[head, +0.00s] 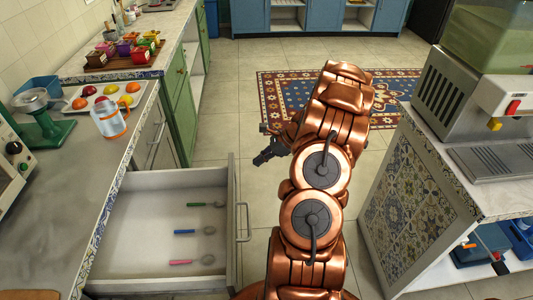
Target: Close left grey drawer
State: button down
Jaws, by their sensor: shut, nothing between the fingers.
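The left grey drawer (134,238) stands pulled well out from under the left counter. My copper arm partly hides the gripper.
The left counter (55,195) holds a scale (40,120), a jug (108,118) and a fruit tray (125,92). A tiled counter (400,205) with a machine stands at right. The tiled floor between is clear, with a rug (275,95) farther back.

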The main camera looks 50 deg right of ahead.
jog(key=w+a+f+p, duration=0.1)
jog(key=w+a+f, duration=0.1)
jog(key=w+a, duration=0.2)
jog(key=shift+a+f, duration=0.25)
jog(key=shift+a, duration=0.25)
jog(key=shift+w, duration=0.2)
